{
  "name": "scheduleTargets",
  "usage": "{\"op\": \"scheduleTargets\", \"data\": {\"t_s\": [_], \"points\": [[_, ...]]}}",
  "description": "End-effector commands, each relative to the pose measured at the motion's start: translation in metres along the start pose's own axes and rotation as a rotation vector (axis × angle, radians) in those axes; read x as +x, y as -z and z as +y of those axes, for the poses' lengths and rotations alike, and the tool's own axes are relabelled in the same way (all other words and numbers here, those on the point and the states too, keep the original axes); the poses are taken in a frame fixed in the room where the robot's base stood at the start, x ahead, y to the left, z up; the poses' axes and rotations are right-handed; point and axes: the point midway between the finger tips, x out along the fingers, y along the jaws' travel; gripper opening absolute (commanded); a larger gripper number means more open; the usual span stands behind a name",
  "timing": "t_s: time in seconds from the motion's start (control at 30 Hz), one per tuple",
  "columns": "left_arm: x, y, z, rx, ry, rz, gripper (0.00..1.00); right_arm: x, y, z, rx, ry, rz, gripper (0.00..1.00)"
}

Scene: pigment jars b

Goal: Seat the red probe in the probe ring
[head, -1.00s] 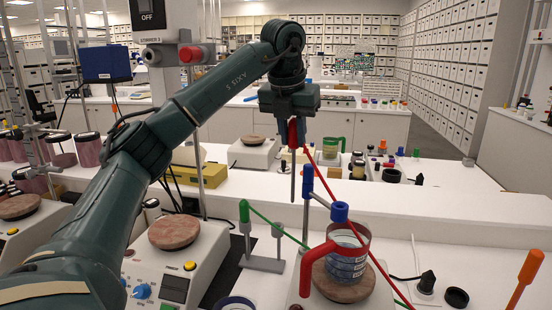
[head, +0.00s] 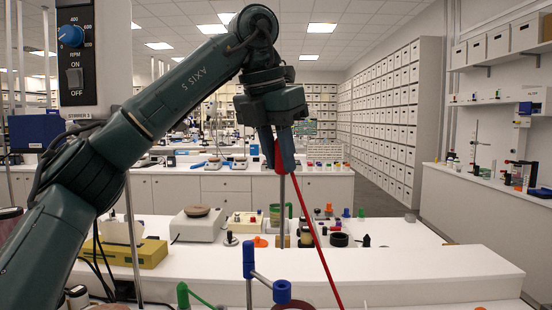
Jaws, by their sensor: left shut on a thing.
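My left gripper (head: 283,165) is shut on the red probe, with its fingers around the red handle (head: 278,156). The probe's grey metal rod (head: 282,212) hangs straight down below the fingers, and a red cable (head: 315,235) runs from it down to the right. The blue probe ring (head: 282,291) is near the bottom edge, on an arm from a post with a blue top (head: 249,258). In the picture the rod's lower end is above the ring and apart from it; the depth between them is hard to judge. My right gripper is out of view.
A green holder top (head: 183,295) with a green cable is left of the ring. A yellow box (head: 136,252) and a white hotplate (head: 198,224) stand on the bench behind. Small jars and a black ring (head: 339,239) are behind right. White bench right of the cable is clear.

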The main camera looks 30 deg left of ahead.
Motion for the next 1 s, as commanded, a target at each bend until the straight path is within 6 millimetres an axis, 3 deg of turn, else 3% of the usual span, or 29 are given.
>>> {"op": "scheduleTargets", "data": {"t_s": [0.27,0.8,1.0], "points": [[0.005,0.002,0.0,0.006,0.002,0.0,0.0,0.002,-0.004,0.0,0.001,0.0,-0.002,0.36],[0.049,0.015,0.001,0.005,0.002,-0.001,0.0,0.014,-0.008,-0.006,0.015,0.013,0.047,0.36],[0.056,0.017,0.001,0.005,0.002,-0.001,0.0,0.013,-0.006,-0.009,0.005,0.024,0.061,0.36]]}}
